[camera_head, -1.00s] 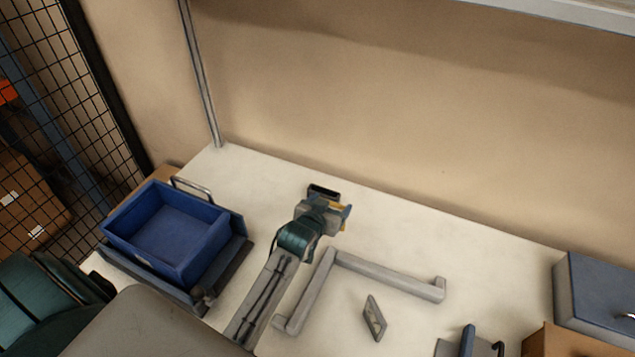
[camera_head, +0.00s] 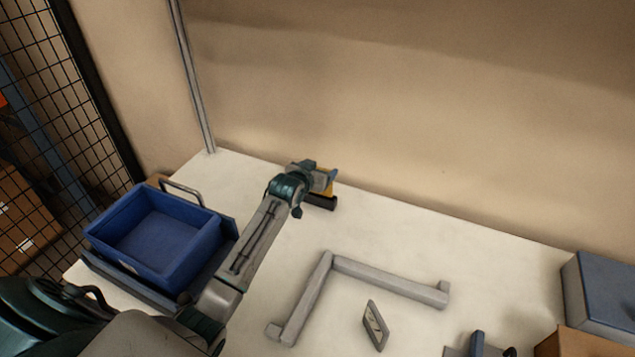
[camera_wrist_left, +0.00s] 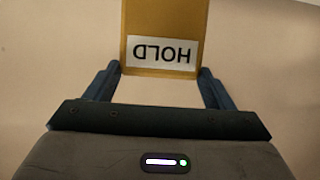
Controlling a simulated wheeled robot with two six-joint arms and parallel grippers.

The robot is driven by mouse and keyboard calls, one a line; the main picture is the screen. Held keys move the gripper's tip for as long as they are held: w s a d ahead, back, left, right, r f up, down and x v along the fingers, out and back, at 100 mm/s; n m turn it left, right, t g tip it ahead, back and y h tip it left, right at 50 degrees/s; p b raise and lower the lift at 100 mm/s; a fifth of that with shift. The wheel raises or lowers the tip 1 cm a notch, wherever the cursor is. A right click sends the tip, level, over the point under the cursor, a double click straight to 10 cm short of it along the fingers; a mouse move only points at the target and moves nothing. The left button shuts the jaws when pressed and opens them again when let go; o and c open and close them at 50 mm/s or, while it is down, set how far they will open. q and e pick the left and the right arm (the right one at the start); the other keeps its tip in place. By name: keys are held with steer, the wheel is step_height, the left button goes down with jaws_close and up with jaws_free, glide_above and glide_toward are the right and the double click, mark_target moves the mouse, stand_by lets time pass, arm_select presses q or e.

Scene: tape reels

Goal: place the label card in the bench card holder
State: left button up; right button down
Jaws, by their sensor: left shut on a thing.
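My left gripper (camera_head: 327,182) is shut on the label card (camera_head: 325,187), a yellow-tan card. In the left wrist view the card (camera_wrist_left: 165,22) sits between the fingertips, with a white patch reading HOLD upside down. The holder cannot be made out in the wrist view.
A blue bin (camera_head: 203,245) stands at the left. A grey angled bracket (camera_head: 390,279) and a small grey framed plate (camera_head: 375,324) lie in the middle front. A blue-grey box (camera_head: 600,290) and a brown carton (camera_head: 575,345) are at the right. The back right bench is clear.

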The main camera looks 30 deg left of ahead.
arm_select(q)
step_height(320, 180, down, 4)
steer(key=b, duration=0.3)
steer(key=shift+r, duration=0.25)
steer(key=o, duration=0.8)
steer(key=shift+s, duration=0.1)
steer(key=o, duration=0.3)
steer(key=shift+o, duration=0.6)
